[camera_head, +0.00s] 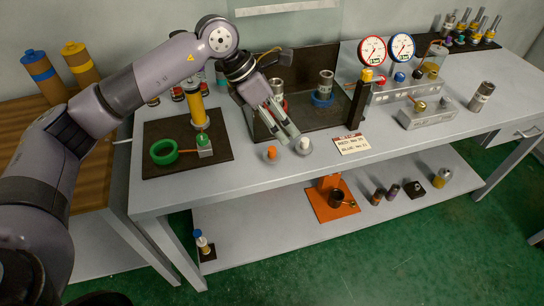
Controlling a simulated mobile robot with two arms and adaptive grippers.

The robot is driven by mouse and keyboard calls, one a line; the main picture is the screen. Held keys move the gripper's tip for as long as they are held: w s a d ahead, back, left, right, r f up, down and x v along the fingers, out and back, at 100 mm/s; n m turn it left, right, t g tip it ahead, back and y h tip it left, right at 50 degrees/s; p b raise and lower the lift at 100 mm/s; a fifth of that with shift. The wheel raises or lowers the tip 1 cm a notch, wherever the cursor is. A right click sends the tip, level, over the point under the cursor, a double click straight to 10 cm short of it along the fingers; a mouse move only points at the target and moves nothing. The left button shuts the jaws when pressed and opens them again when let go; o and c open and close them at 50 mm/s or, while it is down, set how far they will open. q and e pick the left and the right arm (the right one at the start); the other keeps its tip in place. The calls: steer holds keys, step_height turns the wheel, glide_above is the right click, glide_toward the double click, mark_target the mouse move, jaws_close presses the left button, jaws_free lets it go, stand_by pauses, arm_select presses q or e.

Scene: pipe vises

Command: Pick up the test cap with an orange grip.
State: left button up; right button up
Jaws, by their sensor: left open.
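The test cap with an orange grip (271,153) stands near the front edge of the grey table, left of the middle. A similar cap with a white grip (303,145) stands just to its right. My left gripper (290,135) reaches down from the upper left, with its fingertips over the area between and slightly behind the two caps, nearer the white one. It is open, and nothing shows between its fingers. The gap between the fingertips and the white-grip cap is hard to judge. My right gripper is not in view.
A dark tray (329,115) with metal cylinders stands behind the gripper. A dark mat (164,133) with a green ring (163,152) lies left. A label card (351,143) lies right of the caps. Gauges (372,50) and grey blocks (427,115) stand further right.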

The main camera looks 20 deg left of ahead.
arm_select(q)
steer(key=w+a+y, duration=0.1)
steer(key=a+y, duration=0.2)
steer(key=a, duration=0.5)
steer(key=p, duration=0.3)
glide_toward(271, 149)
steer(key=x, duration=0.5)
steer(key=shift+s+d, duration=0.15)
steer(key=shift+s, duration=0.05)
steer(key=p+x, duration=0.1)
steer(key=x, duration=0.1)
steer(key=p+x, duration=0.1)
steer(key=x, duration=0.1)
steer(key=shift+w+f, duration=0.3)
steer(key=shift+w+d+f, duration=0.15)
steer(key=shift+f, duration=0.4)
steer(key=shift+c, duration=0.6)
steer(key=shift+n, duration=0.3)
steer(key=c, duration=1.2)
